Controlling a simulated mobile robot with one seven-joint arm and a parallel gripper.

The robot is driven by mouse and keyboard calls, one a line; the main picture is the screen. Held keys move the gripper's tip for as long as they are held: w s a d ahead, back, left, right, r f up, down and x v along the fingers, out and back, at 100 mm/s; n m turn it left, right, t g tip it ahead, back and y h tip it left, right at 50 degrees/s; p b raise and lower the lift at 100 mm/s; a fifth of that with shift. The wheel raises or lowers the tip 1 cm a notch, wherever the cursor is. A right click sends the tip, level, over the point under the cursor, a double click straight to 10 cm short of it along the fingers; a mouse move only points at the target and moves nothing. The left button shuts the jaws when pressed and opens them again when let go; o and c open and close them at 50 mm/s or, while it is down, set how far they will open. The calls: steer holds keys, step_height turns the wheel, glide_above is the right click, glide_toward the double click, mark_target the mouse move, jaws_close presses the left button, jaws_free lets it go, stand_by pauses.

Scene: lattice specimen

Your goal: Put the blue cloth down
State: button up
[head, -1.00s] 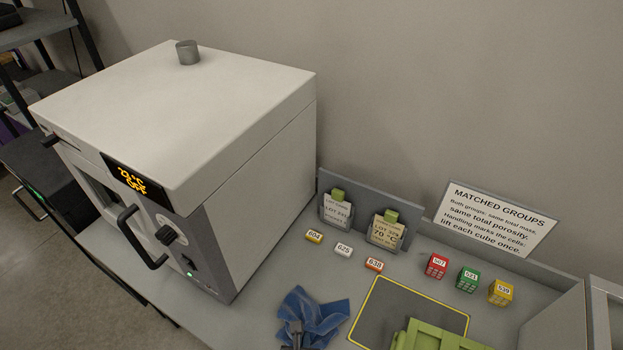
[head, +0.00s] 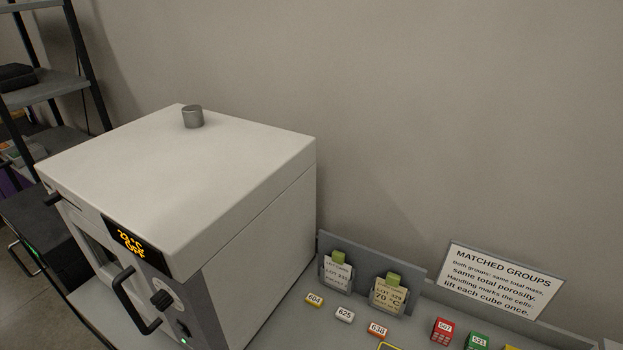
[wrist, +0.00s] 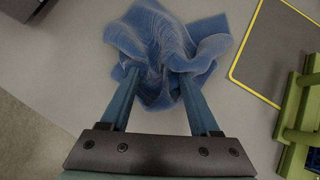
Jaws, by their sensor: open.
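The blue cloth (wrist: 165,45) lies crumpled on the grey bench top in the wrist view. My gripper (wrist: 160,78) is open, with its two blue fingers apart and their tips at the cloth's near edge. A fold of the cloth shows between the fingertips. I cannot tell whether the tips touch it. In the head view now, neither the cloth nor my gripper shows.
A yellow-edged dark mat (wrist: 285,45) lies right of the cloth, with a green frame (wrist: 300,115) beside it. The white oven (head: 190,190) stands at the left. Small numbered cubes (head: 443,330) and tags (head: 345,314) sit near the back panel. Bare bench lies left of the cloth.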

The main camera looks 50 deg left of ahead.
steer(key=r+p, duration=0.1)
steer(key=p, duration=0.1)
steer(key=r+p, duration=0.1)
steer(key=shift+s+d+r, duration=0.25)
steer(key=shift+s+r, duration=0.1)
step_height(320, 180, up, 7)
steer(key=s+d+p, duration=0.2)
steer(key=p, duration=0.4)
steer(key=shift+s+r+p, duration=0.15)
steer(key=shift+s+p, duration=0.2)
steer(key=shift+p, duration=0.05)
steer(key=shift+w+a, duration=0.1)
steer(key=c, duration=0.5)
steer(key=shift+w+f, duration=0.2)
steer(key=shift+c, duration=1.1)
steer(key=w, duration=0.1)
steer(key=w+a+f, duration=0.1)
steer(key=w, duration=0.1)
steer(key=w+f, duration=0.1)
steer(key=shift+w+a+f, duration=0.1)
steer(key=shift+w+a, duration=0.1)
steer(key=shift+w, duration=0.15)
jaws_close()
steer(key=shift+w+f, duration=0.15)
steer(key=shift+f, duration=1.3)
steer(key=shift+b, duration=0.3)
